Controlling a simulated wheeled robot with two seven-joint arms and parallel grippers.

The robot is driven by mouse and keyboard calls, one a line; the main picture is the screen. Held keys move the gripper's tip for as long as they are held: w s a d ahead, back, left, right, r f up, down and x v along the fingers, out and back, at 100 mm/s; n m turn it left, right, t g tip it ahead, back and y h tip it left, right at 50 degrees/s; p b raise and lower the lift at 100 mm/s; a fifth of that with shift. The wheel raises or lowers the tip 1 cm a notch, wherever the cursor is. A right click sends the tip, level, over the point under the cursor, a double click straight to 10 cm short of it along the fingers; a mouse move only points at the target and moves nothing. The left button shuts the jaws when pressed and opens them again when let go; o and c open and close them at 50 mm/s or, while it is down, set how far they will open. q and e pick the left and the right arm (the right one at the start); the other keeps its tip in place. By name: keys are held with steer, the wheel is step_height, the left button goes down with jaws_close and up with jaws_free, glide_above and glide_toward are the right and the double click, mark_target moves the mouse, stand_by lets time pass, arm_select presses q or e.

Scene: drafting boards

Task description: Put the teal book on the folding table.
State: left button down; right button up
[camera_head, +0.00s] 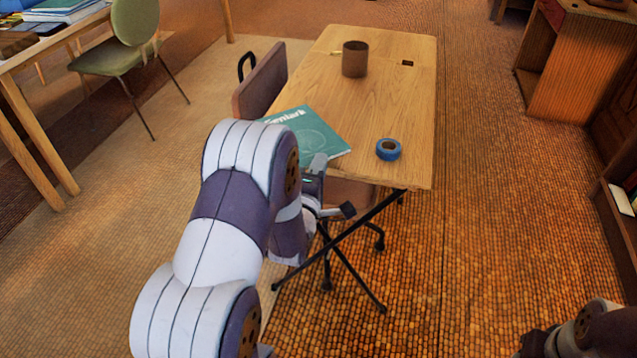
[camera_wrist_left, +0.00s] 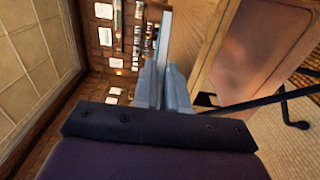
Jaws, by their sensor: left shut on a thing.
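The teal book (camera_head: 305,130) has a white title on its cover and shows over the near left corner of the folding table (camera_head: 395,80). In the left wrist view the book (camera_wrist_left: 164,38) is seen edge-on as a thin pale slab. My left gripper (camera_head: 317,165) is shut on the near edge of the book; its fingers also show in the wrist view (camera_wrist_left: 163,85). My arm hides part of the gripper. I cannot tell whether the book touches the tabletop. My right gripper (camera_head: 537,343) is partly in view at the bottom right, its jaws unclear.
A blue tape roll (camera_head: 389,149) lies on the table just right of the book. A brown cup (camera_head: 355,59) stands farther back. A chair (camera_head: 262,82) stands at the table's left side. The middle and right of the tabletop are mostly clear.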

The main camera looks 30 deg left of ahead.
arm_select(q)
step_height(320, 180, down, 4)
steer(key=shift+f+b, duration=0.15)
steer(key=shift+b, duration=0.8)
steer(key=c, duration=1.2)
jaws_free()
